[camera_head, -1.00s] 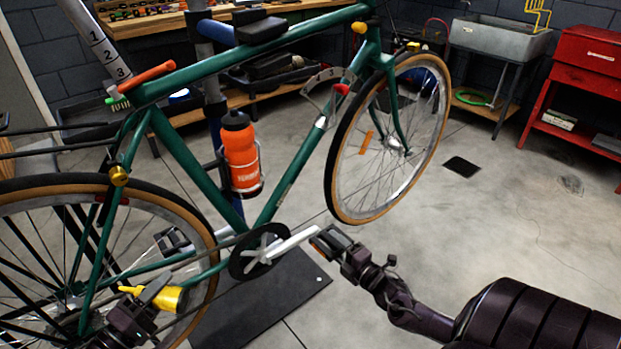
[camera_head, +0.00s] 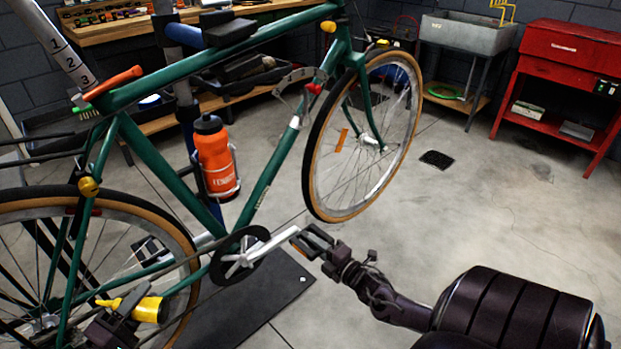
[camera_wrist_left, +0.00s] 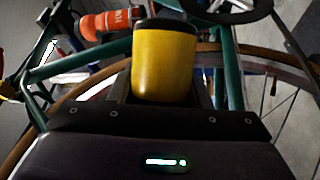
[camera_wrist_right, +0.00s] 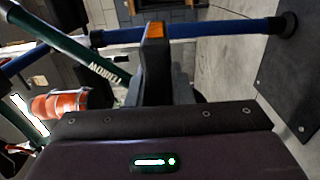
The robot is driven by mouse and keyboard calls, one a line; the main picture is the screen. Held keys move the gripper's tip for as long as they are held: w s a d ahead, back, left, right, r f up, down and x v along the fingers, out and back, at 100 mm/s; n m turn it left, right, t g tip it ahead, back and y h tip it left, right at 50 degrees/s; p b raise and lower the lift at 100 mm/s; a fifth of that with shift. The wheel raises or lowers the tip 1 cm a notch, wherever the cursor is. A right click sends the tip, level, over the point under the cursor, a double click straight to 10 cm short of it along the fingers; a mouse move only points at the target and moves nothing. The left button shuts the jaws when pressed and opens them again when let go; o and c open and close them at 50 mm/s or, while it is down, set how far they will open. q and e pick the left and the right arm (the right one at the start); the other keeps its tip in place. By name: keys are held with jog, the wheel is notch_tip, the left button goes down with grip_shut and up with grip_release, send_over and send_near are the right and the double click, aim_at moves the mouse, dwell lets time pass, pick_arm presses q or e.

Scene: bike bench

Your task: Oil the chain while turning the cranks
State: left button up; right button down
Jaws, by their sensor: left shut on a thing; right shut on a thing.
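A green bike (camera_head: 165,175) is held up on a stand. Its crank arm (camera_head: 272,243) points right and slightly up from the dark chainring (camera_head: 240,256). My right gripper (camera_head: 325,250) is shut on the pedal (camera_head: 312,241) at the crank's end; the pedal's orange reflector shows in the right wrist view (camera_wrist_right: 155,30). My left gripper (camera_head: 125,318) is shut on a yellow oil bottle (camera_head: 150,309), which lies tilted with its nozzle to the left, beside the lower chain (camera_head: 190,290) near the rear wheel. The bottle fills the middle of the left wrist view (camera_wrist_left: 164,65). Whether the nozzle touches the chain cannot be told.
An orange water bottle (camera_head: 215,160) sits on the frame. The front wheel (camera_head: 315,165) stands close above my right gripper. A dark mat (camera_head: 262,300) lies below.

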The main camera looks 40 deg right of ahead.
pick_arm(q)
jog(key=shift+w+a, duration=0.4)
jog(key=shift+a, duration=0.1)
notch_tip(320, 180, up, 2)
jog(key=n+t+h, duration=0.1)
jog(key=n, duration=0.2)
jog(key=shift+r, duration=0.1)
jog(key=shift+r+n, duration=0.2)
jog(key=shift+n, duration=0.3)
jog(key=shift+w+a+r+n+t, duration=0.15)
jog(key=shift+r+n+t, duration=0.35)
jog(key=shift+n, duration=0.35)
jog(key=shift+w+a+r+n+t, duration=0.15)
jog(key=shift+r+n+t, duration=0.3)
jog(key=shift+n, duration=0.4)
